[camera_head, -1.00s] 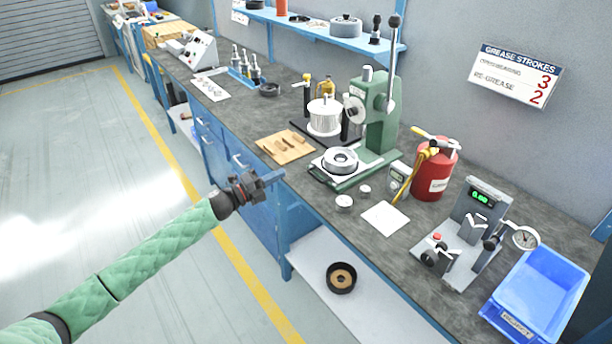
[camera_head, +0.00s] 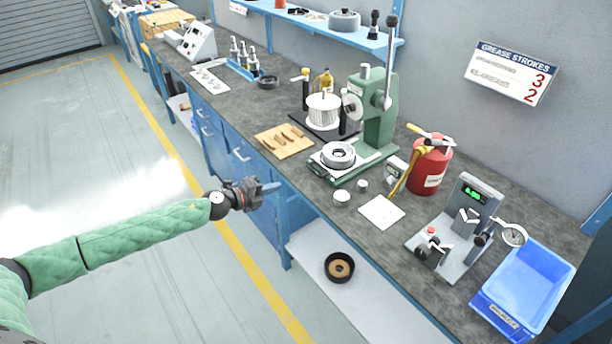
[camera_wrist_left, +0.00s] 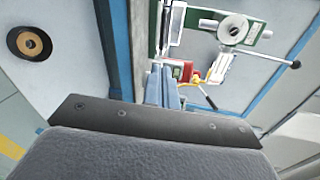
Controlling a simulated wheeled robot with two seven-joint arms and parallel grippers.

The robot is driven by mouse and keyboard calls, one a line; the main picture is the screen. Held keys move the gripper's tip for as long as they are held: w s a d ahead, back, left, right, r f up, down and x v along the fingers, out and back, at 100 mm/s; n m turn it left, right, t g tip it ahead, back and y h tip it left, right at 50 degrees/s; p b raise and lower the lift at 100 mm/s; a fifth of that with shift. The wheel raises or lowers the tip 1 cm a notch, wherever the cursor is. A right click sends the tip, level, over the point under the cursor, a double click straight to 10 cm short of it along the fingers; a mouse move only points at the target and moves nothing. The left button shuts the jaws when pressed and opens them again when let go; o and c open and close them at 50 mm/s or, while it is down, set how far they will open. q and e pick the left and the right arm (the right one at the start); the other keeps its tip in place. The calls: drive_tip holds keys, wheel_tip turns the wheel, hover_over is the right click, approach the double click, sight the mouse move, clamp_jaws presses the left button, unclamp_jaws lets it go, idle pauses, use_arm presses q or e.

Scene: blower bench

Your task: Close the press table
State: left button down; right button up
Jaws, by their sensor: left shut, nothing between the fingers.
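The green arbor press (camera_head: 378,112) stands on the bench with its long lever upright. Its press table (camera_head: 318,168) is a pale sliding plate that sticks out in front of the press toward the bench's front edge, with a dark handle at its near end. A metal ring-shaped part (camera_head: 338,154) sits on the plate. In the left wrist view the press (camera_wrist_left: 236,28) shows at the upper right. My left gripper (camera_head: 268,188) is shut and empty, in front of the bench edge, apart from the press table and to its left. My right gripper is not in view.
A wooden board (camera_head: 284,141) with small parts lies left of the press table. Small white cups (camera_head: 342,196), a white sheet (camera_head: 381,211), a red grease canister (camera_head: 430,166) and a blue bin (camera_head: 525,287) are to the right. A black ring part (camera_head: 339,267) lies on the lower shelf.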

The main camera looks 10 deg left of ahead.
use_arm(q)
drive_tip(key=w+d+p, duration=0.1)
drive_tip(key=w+d, duration=0.1)
drive_tip(key=w, duration=0.1)
drive_tip(key=w+d+f+n+p, duration=0.1)
drive_tip(key=w+d, duration=0.1)
drive_tip(key=w, duration=0.1)
drive_tip(key=w+d+f+n+p, duration=0.1)
drive_tip(key=w+d, duration=0.2)
drive_tip(key=shift+w+p, duration=0.35)
drive_tip(key=shift+p, duration=0.05)
drive_tip(key=shift+x, duration=0.95)
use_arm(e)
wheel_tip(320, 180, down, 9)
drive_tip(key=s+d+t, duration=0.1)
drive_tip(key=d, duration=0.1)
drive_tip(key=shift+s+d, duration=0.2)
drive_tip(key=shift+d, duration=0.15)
use_arm(q)
drive_tip(key=shift+f, duration=0.1)
